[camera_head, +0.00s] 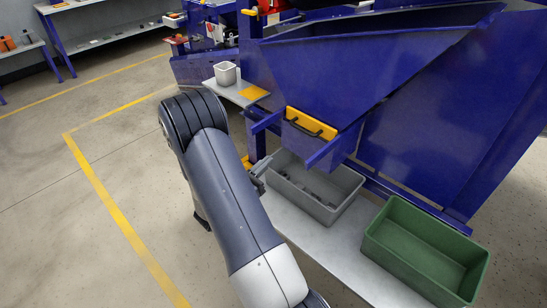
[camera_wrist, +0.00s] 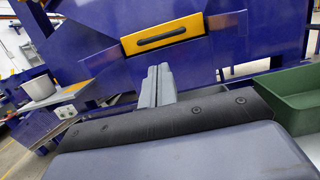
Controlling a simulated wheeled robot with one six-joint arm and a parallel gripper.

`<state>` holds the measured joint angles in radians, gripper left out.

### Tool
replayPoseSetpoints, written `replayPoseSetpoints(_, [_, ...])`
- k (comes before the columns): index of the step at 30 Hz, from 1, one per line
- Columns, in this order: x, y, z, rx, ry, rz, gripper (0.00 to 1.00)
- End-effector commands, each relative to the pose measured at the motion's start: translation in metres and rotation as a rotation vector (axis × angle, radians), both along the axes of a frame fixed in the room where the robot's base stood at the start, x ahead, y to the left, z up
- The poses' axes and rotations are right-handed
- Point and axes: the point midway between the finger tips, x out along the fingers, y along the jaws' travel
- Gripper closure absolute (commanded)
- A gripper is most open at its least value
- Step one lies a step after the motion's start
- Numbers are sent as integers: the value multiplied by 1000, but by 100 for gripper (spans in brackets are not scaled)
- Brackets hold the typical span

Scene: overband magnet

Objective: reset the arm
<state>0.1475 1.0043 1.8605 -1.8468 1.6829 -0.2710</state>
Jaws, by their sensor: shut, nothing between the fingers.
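My arm reaches up through the middle of the head view and bends at a dark ribbed joint. My gripper (camera_head: 261,168) shows only in small part there, beside the near left end of the grey bin. In the wrist view my gripper (camera_wrist: 158,80) has its two grey fingers together, with nothing between them. The fingers point at the blue machine, below its yellow panel with a black handle (camera_wrist: 162,35).
A grey bin (camera_head: 335,212) with small dark pieces and an empty green bin (camera_head: 375,240) stand on a light shelf (camera_head: 330,255) below the blue hopper (camera_head: 330,75). A white container (camera_head: 225,74) stands behind. Open floor with yellow lines lies left.

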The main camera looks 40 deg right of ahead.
Motion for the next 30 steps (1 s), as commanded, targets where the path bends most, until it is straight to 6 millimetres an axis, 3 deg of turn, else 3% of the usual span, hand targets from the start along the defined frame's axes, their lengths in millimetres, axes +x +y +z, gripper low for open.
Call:
replayPoseSetpoints(17, [-1, 2, 0, 0, 0, -2, 100])
replayPoseSetpoints(23, [0, -22, 5, 0, -1, -6, 100])
replayPoseSetpoints(30, [4, -65, 14, 0, -2, -6, 100])
